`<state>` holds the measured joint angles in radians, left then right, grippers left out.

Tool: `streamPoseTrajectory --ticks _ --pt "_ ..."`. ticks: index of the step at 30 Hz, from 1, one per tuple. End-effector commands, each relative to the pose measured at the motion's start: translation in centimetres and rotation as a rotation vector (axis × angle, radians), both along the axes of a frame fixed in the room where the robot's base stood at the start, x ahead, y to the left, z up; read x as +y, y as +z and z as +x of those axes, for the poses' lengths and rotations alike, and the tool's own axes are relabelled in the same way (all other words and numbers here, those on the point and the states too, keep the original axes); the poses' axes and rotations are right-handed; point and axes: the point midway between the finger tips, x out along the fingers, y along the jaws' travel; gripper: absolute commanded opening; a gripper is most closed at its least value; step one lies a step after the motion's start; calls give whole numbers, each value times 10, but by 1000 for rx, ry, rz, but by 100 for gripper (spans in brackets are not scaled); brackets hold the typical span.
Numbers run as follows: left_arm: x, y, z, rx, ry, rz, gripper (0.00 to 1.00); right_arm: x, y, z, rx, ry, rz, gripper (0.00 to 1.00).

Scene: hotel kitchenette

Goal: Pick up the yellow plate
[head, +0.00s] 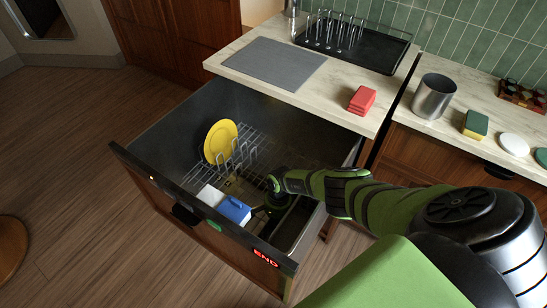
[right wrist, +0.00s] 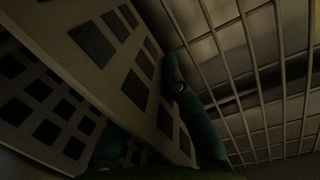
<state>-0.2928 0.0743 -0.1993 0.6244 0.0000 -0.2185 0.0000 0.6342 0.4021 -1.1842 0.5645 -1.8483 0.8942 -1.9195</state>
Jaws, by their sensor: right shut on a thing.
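The yellow plate (head: 219,142) stands on edge, tilted, in the wire rack (head: 247,146) inside the open drawer. My right arm reaches down into the drawer. Its gripper (head: 262,207) is low, to the right of and nearer than the plate, and apart from it. In the right wrist view, a green finger lies along a pale wall with square holes (right wrist: 130,85), and some green shows beyond that wall. The gripper is shut on this pale perforated thing, probably a basket. Its fingertips are hard to see in the head view. My left gripper is not in view.
A blue-and-white block (head: 235,210) and a white block (head: 210,196) are by the drawer's front wall (head: 195,205). Wire bars (right wrist: 255,70) run close by the gripper. Red sponges (head: 362,99), a metal pot (head: 434,96) and a grey mat (head: 275,64) are on the counter.

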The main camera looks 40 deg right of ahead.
Motion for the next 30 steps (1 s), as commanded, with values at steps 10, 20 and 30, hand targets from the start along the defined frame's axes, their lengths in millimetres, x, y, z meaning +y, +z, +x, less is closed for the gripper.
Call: streamPoseTrajectory --ticks 10,20,30 --pt "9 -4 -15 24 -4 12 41 0 -2 1 -2 -1 1 20" --pt "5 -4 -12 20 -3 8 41 0 -1 1 -2 -1 1 32" --pt "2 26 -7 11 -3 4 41 -6 42 3 -3 2 0 32"
